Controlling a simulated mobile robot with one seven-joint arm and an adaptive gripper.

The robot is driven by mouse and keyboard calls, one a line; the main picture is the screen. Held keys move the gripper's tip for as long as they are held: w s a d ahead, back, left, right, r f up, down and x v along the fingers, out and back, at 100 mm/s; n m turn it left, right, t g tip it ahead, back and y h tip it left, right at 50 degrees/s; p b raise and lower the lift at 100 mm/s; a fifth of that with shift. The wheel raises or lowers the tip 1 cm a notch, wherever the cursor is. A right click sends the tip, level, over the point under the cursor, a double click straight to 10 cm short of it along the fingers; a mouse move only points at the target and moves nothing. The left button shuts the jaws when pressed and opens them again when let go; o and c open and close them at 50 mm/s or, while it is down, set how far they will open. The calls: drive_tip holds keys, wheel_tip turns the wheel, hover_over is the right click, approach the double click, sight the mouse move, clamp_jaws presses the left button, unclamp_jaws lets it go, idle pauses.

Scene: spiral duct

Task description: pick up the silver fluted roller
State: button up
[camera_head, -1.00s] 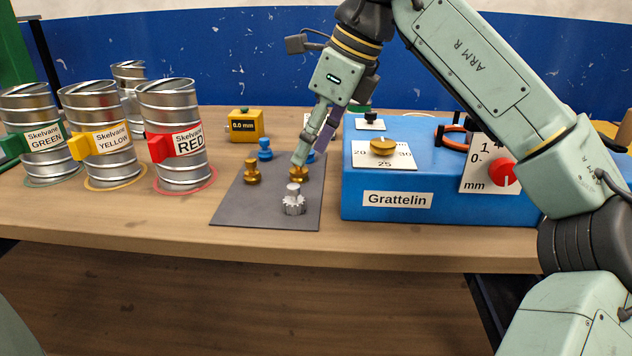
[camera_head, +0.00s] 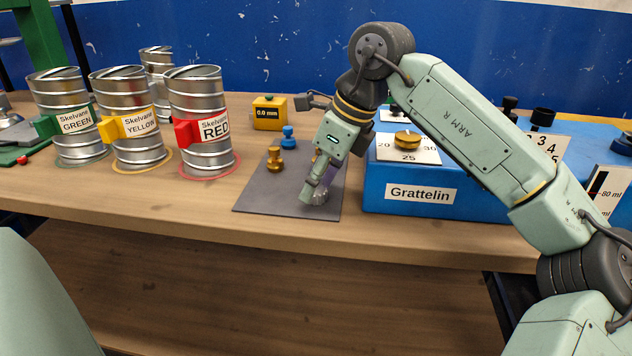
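The silver fluted roller (camera_head: 321,197) stands near the front of the dark grey mat (camera_head: 268,204). Only a small part of it shows, as my gripper covers the rest. My gripper (camera_head: 313,192) is tilted downward, with its fingertips at the roller. From this side I cannot tell whether the fingers are around it, touching it, or closed on it.
A gold roller (camera_head: 275,160) and a blue roller (camera_head: 288,138) stand on the mat to the left. The blue Grattelin box (camera_head: 480,215) is close on the right. Drums, including the red-labelled one (camera_head: 200,100), stand at left. A yellow gauge (camera_head: 269,113) sits behind.

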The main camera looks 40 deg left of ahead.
drive_tip(key=shift+c, duration=0.5)
clamp_jaws()
